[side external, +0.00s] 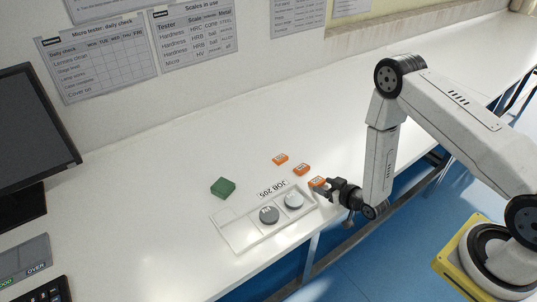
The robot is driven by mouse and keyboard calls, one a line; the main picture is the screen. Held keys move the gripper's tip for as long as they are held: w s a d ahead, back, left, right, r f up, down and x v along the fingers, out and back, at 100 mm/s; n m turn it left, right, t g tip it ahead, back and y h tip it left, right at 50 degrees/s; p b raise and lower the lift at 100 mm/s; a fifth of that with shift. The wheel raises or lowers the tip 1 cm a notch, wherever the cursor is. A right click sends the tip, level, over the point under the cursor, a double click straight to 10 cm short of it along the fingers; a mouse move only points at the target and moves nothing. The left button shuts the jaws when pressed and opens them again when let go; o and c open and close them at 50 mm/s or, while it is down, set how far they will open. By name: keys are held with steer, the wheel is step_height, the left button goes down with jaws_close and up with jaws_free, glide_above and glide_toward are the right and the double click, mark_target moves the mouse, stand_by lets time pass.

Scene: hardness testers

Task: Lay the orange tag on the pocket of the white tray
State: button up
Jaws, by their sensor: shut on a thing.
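The white tray (240,246) lies on the white bench near its front edge. It holds a dark grey disc (269,215) and a lighter grey disc (293,200); its left part looks bare. My gripper (322,186) is just right of the tray's far right end, shut on an orange tag (317,182). I cannot tell whether this tag touches the bench. Two other orange tags, a middle one (301,169) and a far one (280,158), lie on the bench behind it. The gripper's fingers partly hide the held tag.
A green block (223,187) lies behind the tray. A JOB 205 label (272,190) is along the tray's back side. The bench behind the tags is clear.

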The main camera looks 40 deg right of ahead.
steer(key=shift+f, duration=0.15)
steer(key=o, duration=1.2)
steer(key=shift+v, duration=3.9)
steer(key=shift+w, duration=0.1)
